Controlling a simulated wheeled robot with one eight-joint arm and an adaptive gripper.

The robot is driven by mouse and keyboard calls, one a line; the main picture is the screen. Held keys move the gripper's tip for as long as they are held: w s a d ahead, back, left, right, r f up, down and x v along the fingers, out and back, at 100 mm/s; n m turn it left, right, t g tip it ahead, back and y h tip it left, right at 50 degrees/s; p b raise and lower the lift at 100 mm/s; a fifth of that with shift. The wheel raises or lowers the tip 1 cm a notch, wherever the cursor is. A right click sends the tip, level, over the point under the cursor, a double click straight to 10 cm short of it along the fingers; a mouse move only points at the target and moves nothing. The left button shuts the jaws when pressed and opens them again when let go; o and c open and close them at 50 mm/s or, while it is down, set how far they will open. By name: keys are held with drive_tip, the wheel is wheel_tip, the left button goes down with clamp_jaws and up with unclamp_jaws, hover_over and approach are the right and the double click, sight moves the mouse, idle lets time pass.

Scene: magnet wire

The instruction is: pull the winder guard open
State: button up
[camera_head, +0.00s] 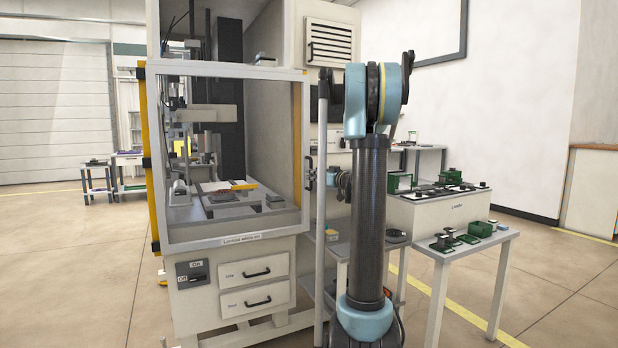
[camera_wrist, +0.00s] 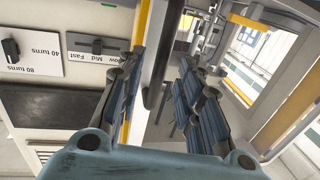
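The winder guard (camera_head: 236,239) is a grey-framed clear panel across the front of the winder in the head view, and it looks shut. A dark upright handle (camera_head: 308,172) is at its right edge, beside a yellow strip. My gripper (camera_head: 318,180) is small and partly hidden at that handle. In the wrist view the two ridged fingers of my gripper (camera_wrist: 160,75) are spread apart. A dark bar (camera_wrist: 157,55), which looks like the handle, runs between them with gaps on both sides. I cannot tell whether a finger touches it.
A control panel (camera_wrist: 95,45) with knob and slider is left in the wrist view. Below the guard are a switch (camera_head: 192,273) and two drawers (camera_head: 258,272). A side table (camera_head: 470,242) with green trays stands right.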

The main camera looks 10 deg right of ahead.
sight(311, 186)
drive_tip(key=shift+x, duration=1.85)
drive_tip(key=shift+c, duration=0.3)
